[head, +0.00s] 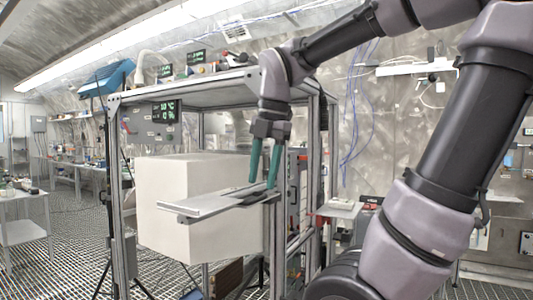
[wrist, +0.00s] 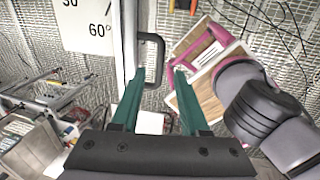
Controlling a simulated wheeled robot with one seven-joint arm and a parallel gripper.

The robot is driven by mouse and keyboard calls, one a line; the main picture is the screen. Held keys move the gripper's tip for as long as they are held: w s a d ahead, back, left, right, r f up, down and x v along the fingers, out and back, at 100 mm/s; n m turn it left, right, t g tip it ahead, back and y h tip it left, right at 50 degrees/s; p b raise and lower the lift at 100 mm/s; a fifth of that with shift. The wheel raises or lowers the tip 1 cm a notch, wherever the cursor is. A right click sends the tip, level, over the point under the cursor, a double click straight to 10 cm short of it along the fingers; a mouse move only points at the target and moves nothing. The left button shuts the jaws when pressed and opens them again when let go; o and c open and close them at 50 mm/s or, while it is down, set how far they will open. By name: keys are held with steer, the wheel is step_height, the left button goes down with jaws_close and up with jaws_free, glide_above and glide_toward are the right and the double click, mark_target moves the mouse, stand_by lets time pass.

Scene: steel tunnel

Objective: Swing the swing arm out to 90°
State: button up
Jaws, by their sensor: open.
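The swing arm (head: 184,211) appears to be the pale flat bar at the front edge of the steel frame. In the wrist view it is a light bar (wrist: 129,45) beside a white scale plate (wrist: 85,28) marked 60° and a partly cut-off number. A black U-shaped handle (wrist: 161,58) stands on its right side. My gripper (head: 261,185) points down over the bar, fingers open. In the wrist view the open fingertips (wrist: 160,71) lie on either side of the handle's near end. I cannot tell whether they touch it. The arm's current angle is not readable.
A large white box (head: 190,190) stands behind the bar, inside the steel frame (head: 118,200). A small shelf (head: 338,209) sits to the right. Grated floor is open at left.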

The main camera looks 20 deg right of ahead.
step_height(320, 180, up, 7)
steer(key=s, duration=0.1)
steer(key=shift+d+r, duration=0.2)
steer(key=shift+d, duration=0.25)
steer(key=shift+s, duration=0.1)
